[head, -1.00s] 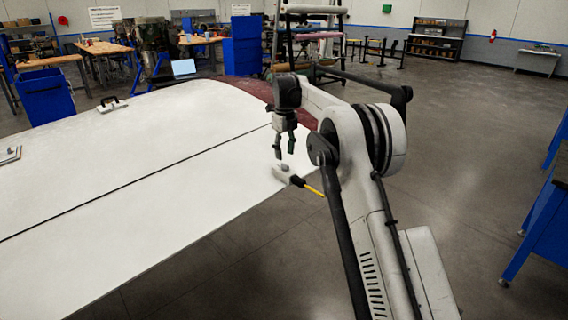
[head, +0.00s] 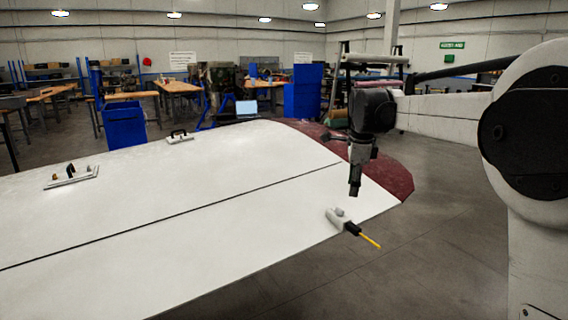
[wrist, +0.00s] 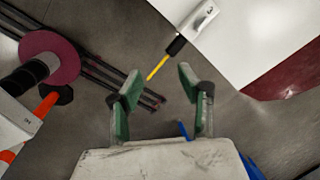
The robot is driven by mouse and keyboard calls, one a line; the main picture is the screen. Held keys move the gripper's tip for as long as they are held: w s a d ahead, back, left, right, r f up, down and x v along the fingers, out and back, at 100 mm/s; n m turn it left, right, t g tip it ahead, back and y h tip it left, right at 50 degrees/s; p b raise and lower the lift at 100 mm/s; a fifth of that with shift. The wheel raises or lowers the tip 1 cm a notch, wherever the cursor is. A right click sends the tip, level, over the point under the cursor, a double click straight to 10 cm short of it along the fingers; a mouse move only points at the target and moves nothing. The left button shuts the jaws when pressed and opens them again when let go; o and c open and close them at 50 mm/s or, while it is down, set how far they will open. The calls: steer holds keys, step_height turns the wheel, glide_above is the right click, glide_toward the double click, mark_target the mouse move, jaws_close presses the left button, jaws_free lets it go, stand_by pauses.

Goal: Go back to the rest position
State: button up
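My gripper (head: 355,188) hangs pointing down near the corner of a large white panel (head: 190,205) with a dark red end. In the wrist view my gripper (wrist: 158,84) shows two green-padded fingers spread apart with nothing between them. A small white tool (head: 337,218) with a black and yellow tip sits at the panel's edge. It also shows in the wrist view (wrist: 199,20), ahead of the fingers and apart from them. The head view shows the fingers nearly edge-on.
Two more handled plates (head: 72,178) and (head: 180,138) lie on the panel. A blue cabinet (head: 303,92), a blue bin (head: 124,125) and workbenches stand behind. In the wrist view a pink disc (wrist: 50,58) and dark rails are at left. The floor right of the panel is open.

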steer(key=s+r+n+t+b, duration=0.15)
steer(key=s+n, duration=0.45)
steer(key=s, duration=0.6)
steer(key=s+f+n+t, duration=0.1)
steer(key=s+f+n, duration=0.3)
steer(key=s, duration=0.5)
steer(key=s+f+n+t+b, duration=0.1)
steer(key=s+f+n, duration=0.4)
steer(key=s, duration=0.4)
steer(key=s+f+n+t+b, duration=0.1)
steer(key=s+f+n, duration=0.4)
steer(key=s, duration=0.5)
steer(key=shift+t, duration=0.25)
